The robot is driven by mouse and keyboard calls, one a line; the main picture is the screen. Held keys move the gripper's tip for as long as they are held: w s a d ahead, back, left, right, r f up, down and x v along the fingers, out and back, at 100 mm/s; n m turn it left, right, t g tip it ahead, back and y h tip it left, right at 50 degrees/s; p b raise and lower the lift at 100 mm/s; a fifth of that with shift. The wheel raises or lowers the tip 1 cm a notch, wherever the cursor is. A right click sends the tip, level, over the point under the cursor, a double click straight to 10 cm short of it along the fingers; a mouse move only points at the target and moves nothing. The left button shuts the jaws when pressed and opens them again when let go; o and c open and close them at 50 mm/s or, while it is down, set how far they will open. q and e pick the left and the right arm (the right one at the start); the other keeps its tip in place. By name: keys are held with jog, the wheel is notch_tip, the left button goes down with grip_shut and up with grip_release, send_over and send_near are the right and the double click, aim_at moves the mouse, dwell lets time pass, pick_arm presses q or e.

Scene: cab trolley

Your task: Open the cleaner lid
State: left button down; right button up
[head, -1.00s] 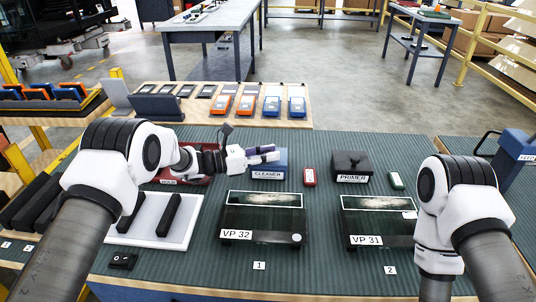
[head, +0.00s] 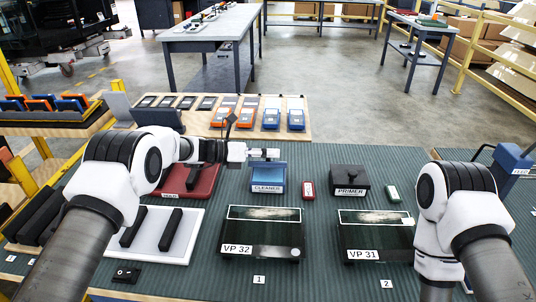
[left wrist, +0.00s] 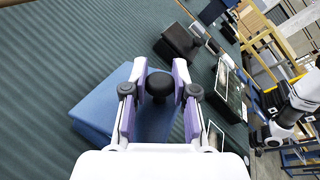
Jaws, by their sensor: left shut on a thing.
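The blue cleaner box (head: 268,186), with a white CLEANER label, stands on the green ribbed mat behind the VP 32 unit. My left gripper (head: 264,153) is over the top of the box, reaching in from the left. In the left wrist view its purple-lined fingers (left wrist: 161,78) are shut on a round black knob (left wrist: 160,86). The blue lid surface (left wrist: 100,107) lies beneath the knob. I cannot tell whether the lid has lifted from the box. My right gripper is not in view; only part of my right arm shows.
The VP 32 unit (head: 262,232) and VP 31 unit (head: 374,236) lie in front. A red tray (head: 203,182) sits left of the cleaner box.

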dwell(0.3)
pick_arm(q)
jog(key=c, duration=0.9)
grip_release()
jog(key=v, duration=1.2)
jog(key=shift+w, duration=0.1)
